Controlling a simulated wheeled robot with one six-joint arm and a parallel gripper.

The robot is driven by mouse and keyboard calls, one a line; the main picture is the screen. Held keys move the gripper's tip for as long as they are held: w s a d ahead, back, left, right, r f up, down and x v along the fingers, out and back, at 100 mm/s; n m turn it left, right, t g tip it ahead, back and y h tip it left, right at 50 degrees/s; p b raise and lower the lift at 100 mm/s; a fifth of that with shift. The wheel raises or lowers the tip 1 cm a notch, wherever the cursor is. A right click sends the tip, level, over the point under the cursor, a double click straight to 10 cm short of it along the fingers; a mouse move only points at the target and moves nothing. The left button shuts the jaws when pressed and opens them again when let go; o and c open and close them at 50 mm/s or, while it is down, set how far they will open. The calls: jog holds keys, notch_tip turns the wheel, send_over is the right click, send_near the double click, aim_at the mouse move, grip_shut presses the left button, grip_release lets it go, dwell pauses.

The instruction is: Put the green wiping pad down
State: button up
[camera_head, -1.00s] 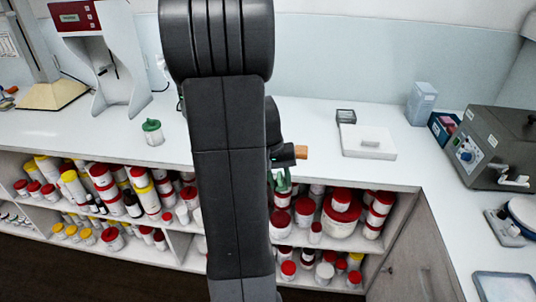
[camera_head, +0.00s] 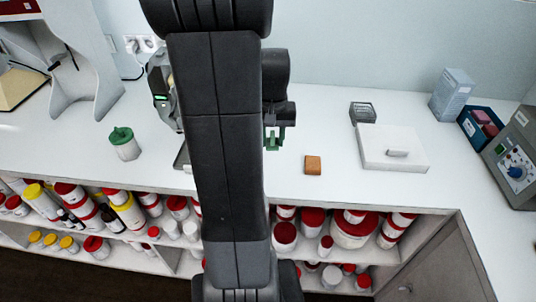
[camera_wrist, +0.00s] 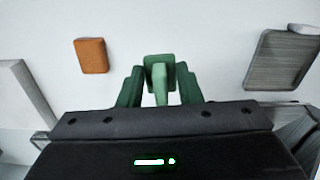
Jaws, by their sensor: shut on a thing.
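The green wiping pad (camera_wrist: 159,62) is between the green fingertips of my gripper (camera_wrist: 159,88) in the wrist view. The gripper is shut on it, and the pad's near part is lighter green. In the head view my gripper (camera_head: 274,139) is over the white counter (camera_head: 300,125), just right of my arm. The pad cannot be told apart from the green fingers there. Whether the pad touches the counter is unclear.
An orange-brown block (camera_head: 313,165) lies right of my gripper, near the counter's front edge. Further right are a white lidded slab (camera_head: 375,155) and a small dark rack (camera_head: 362,112).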

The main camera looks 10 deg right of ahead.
aim_at(272, 171)
jog(key=shift+w, duration=0.15)
jog(key=shift+s, duration=0.2)
jog(key=shift+f+p, duration=0.5)
jog(key=shift+f, duration=4.3)
jog(key=shift+f, duration=0.2)
jog(key=o, duration=0.9)
